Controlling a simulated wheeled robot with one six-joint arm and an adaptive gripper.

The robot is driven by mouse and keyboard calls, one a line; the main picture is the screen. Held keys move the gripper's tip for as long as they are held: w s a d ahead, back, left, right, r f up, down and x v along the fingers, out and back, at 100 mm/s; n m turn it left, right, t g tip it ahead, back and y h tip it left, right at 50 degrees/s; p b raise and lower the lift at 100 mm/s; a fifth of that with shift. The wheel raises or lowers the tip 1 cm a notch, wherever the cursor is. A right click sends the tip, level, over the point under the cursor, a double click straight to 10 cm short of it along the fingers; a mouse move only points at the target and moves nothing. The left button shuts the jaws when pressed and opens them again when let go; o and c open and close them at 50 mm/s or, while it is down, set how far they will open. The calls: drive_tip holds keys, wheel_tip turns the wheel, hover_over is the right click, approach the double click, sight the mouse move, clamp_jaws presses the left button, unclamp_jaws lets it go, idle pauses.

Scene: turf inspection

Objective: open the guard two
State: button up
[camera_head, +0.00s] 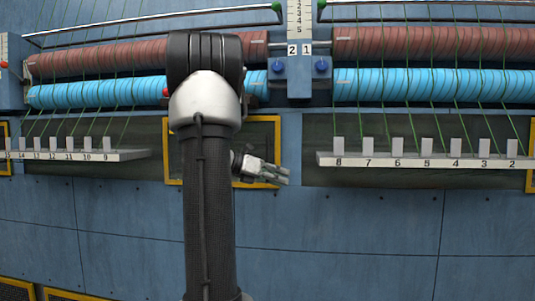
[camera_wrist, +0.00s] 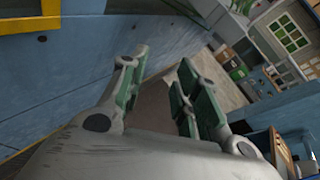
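A yellow-framed guard (camera_head: 258,119) with a dark see-through panel is set in the blue machine front, partly hidden behind my arm. Its yellow frame also shows at the top left of the wrist view (camera_wrist: 28,24). No number is readable on it, so I cannot tell if it is guard two. My gripper (camera_head: 272,174) is in front of the guard's lower right part, pointing right. In the wrist view, my gripper (camera_wrist: 165,85) has its green-padded fingers apart with nothing between them. I cannot tell whether it touches the frame.
A numbered ledge (camera_head: 420,160) juts out to the right of my gripper, and another ledge (camera_head: 80,157) lies to the left. Brown rolls (camera_head: 440,42) and blue rolls (camera_head: 430,85) with green yarns run above. A post (camera_head: 299,78) marked 2 and 1 stands between them. The lower panels are flat and clear.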

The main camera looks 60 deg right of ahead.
sight(268, 153)
drive_tip(key=w+d+r+n+t+h, duration=0.25)
drive_tip(key=w+r+t+h, duration=0.35)
drive_tip(key=w, duration=0.5)
drive_tip(key=shift+m+g+h, duration=0.35)
drive_tip(key=shift+g+h, duration=0.05)
drive_tip(key=x, duration=0.7)
drive_tip(key=shift+d+r, duration=0.2)
drive_tip(key=shift+d, duration=0.25)
clamp_jaws()
